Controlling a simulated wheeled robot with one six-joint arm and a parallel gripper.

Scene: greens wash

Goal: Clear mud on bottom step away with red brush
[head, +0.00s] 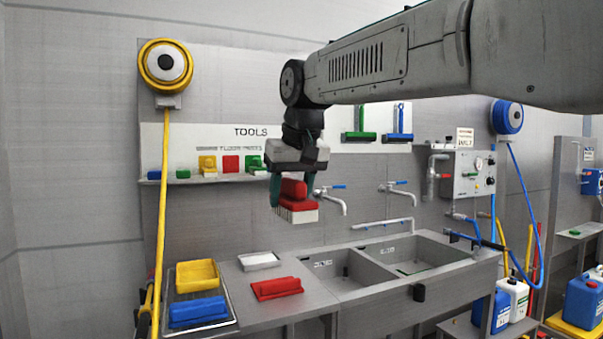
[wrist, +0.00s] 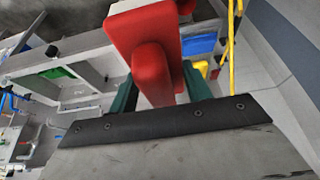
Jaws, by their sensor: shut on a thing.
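My gripper (head: 293,192) is shut on a red brush (head: 298,204) with pale bristles pointing down. It holds the brush in the air in front of the tool wall, above the left part of the sink bench. In the wrist view the red brush (wrist: 150,55) sits between the green fingers of my gripper (wrist: 158,95). The bottom step and the mud on it do not show in either view.
The sink bench (head: 320,302) has two basins. A red block-shaped item (head: 276,288), a white tray (head: 258,261), a yellow item (head: 197,275) and a blue item (head: 198,311) lie on its left. A yellow hose (head: 163,200) hangs at left. Canisters (head: 584,300) stand at right.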

